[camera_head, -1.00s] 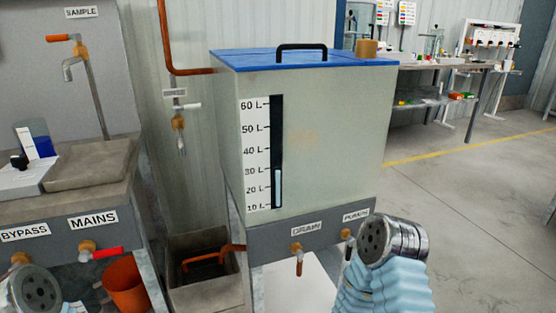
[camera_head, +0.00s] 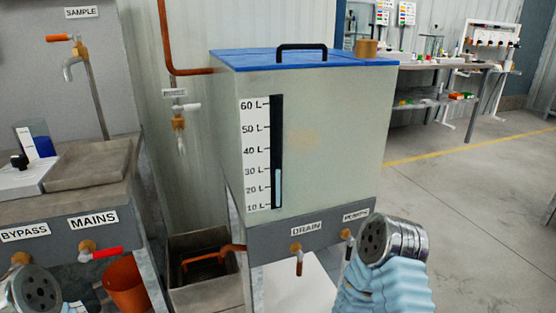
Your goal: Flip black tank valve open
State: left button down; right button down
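The tank (camera_head: 310,140) is a large translucent box with a blue lid (camera_head: 300,57) and a litre scale on its front. Under it, the label PUMPS (camera_head: 356,215) sits above a brass valve (camera_head: 347,234) with a short black handle (camera_head: 349,251) that hangs down. This valve is partly hidden by the round metal end of my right arm. My arm parts show at the lower left and lower right, but no gripper fingers can be seen.
A bench on the left bears the labels BYPASS and MAINS (camera_head: 93,219), with a red-handled valve (camera_head: 100,254). An orange bucket (camera_head: 127,288) and a sump box (camera_head: 205,292) stand low between bench and tank. The floor (camera_head: 460,210) on the right is clear.

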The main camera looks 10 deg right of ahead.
aim_at(349, 252)
jog(key=i+l+z, duration=0.15)
jog(key=l+z, duration=0.25)
jog(key=i+l+z, duration=0.15)
jog(key=l+z, duration=0.25)
